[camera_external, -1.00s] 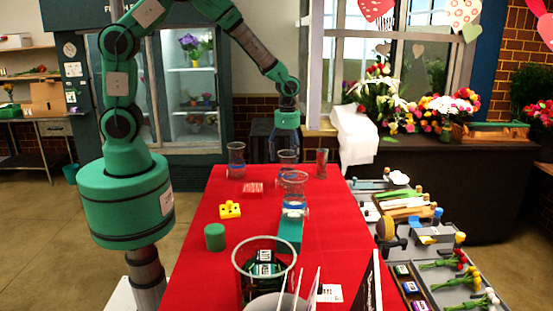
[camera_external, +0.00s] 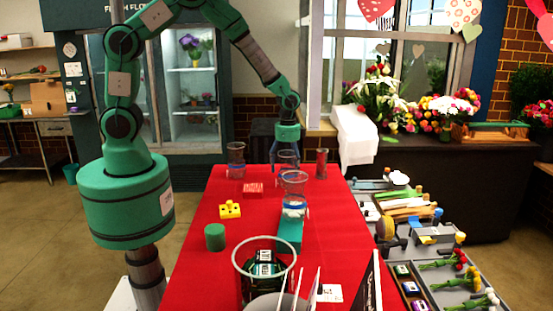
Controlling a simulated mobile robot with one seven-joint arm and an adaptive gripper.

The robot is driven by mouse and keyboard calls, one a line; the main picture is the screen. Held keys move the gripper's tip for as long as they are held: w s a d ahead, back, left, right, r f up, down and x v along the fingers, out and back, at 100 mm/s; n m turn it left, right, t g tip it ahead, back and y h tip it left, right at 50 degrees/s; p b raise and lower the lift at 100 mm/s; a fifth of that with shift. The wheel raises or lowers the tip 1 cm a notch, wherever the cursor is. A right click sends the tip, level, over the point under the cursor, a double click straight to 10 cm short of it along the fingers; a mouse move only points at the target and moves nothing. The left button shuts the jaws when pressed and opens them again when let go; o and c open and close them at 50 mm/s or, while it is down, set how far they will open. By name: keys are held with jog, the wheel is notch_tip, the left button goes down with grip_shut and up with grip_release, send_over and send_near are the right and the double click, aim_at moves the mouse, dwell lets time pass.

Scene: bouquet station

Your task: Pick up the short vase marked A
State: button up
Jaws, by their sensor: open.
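Several clear glass vases stand on the red table (camera_external: 190,275). One short vase (camera_external: 288,160) is at the far middle, directly at my gripper (camera_external: 286,163). My gripper points down and is open, with its dark fingers level with this vase. I cannot tell whether they touch it. Another vase (camera_external: 236,160) stands to the left, a narrow one (camera_external: 321,163) to the right, and one (camera_external: 293,187) in front. A large round glass vessel (camera_external: 240,275) is at the near edge. No letter A is legible on any vase.
A yellow block (camera_external: 230,209), a red block (camera_external: 253,188), a green cylinder (camera_external: 215,237) and a green box (camera_external: 290,235) lie on the table. A grey tray (camera_external: 440,272) of flowers and tools is at the right. The table's left front is clear.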

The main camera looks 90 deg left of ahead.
grip_shut()
dwell(0.3)
jog(key=shift+r, duration=0.15)
notch_tip(320, 180, up, 10)
dwell(0.7)
dwell(0.4)
